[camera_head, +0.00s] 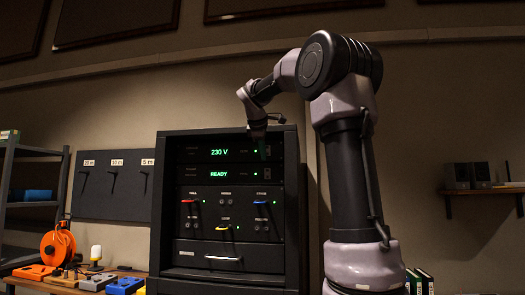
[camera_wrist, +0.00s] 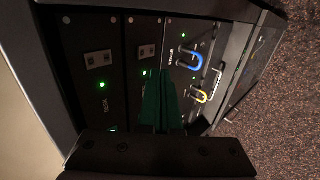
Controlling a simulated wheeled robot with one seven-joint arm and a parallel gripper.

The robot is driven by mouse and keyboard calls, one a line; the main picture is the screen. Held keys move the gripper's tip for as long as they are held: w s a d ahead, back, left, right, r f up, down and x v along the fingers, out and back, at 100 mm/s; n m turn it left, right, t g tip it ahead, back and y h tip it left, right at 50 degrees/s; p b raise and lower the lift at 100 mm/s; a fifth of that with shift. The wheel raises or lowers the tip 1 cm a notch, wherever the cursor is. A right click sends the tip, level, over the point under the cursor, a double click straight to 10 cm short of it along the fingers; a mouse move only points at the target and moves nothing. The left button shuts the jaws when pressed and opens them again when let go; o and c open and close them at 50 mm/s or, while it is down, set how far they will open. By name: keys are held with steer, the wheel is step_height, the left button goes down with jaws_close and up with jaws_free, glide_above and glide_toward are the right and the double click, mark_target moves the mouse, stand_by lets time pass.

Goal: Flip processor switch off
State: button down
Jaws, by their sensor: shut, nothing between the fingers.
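The black equipment rack (camera_head: 168,200) has an upper unit reading "230 V" (camera_head: 219,153) and one below reading "READY" (camera_head: 219,174). In the wrist view, two small rocker switches show, one on the upper unit (camera_wrist: 98,60) and one on the unit beside it (camera_wrist: 147,52). I cannot read which is labelled processor. A lit green light (camera_wrist: 102,85) shows near the first, another (camera_wrist: 145,73) near the second. My gripper (camera_head: 263,151) is shut and empty in front of the rack's upper right. Its green fingers (camera_wrist: 162,100) hide part of the second panel.
An orange reel (camera_head: 57,245) and tools lie on the left bench.

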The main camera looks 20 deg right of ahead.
mark_target(268, 169)
steer(key=w+d+f, duration=0.1)
steer(key=w, duration=0.1)
steer(key=w+d+f, duration=0.1)
steer(key=w+d, duration=0.1)
steer(key=w+d+f, duration=0.1)
steer(key=w, duration=0.1)
steer(key=shift+w+d+f, duration=0.2)
steer(key=shift+f, duration=0.05)
steer(key=shift+w+d, duration=0.2)
steer(key=shift+w, duration=0.05)
steer(key=shift+w+d+r, duration=0.15)
steer(key=shift+w+d, duration=0.1)
steer(key=shift+w, duration=0.2)
steer(key=shift+r, duration=0.85)
